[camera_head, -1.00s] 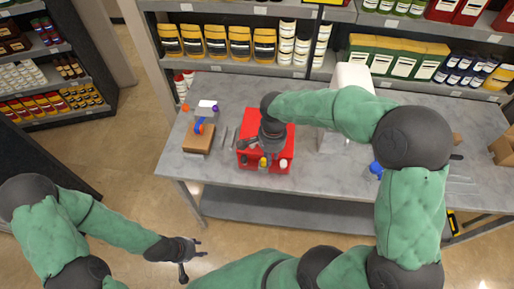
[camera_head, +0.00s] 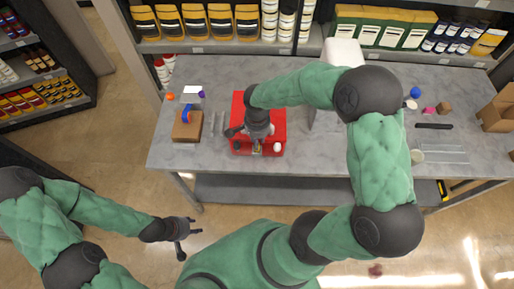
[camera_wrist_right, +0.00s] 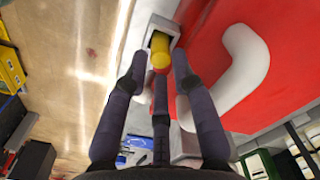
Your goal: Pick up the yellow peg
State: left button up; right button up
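The yellow peg (camera_wrist_right: 160,48) stands in a white square socket (camera_wrist_right: 166,26) on the red box (camera_wrist_right: 205,45) in the right wrist view. My right gripper (camera_wrist_right: 158,78) is open, its fingers spread around the near end of the peg; I cannot tell whether any finger touches it. In the head view my right gripper (camera_head: 257,146) is over the front of the red box (camera_head: 278,122) and mostly hides the peg. My left gripper (camera_head: 194,226) is open and empty in front of the table, over the floor.
A white curved handle (camera_wrist_right: 243,65) rises beside the peg. The grey table (camera_head: 315,155) also holds a brown block (camera_head: 187,126) with a blue part left of the box. A white box (camera_head: 342,52) stands behind my right arm. Stocked shelves (camera_head: 230,38) line the back.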

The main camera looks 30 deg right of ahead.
jog(key=shift+f, duration=1.45)
jog(key=shift+c, duration=0.3)
jog(key=c, duration=0.4)
jog(key=shift+r, duration=0.1)
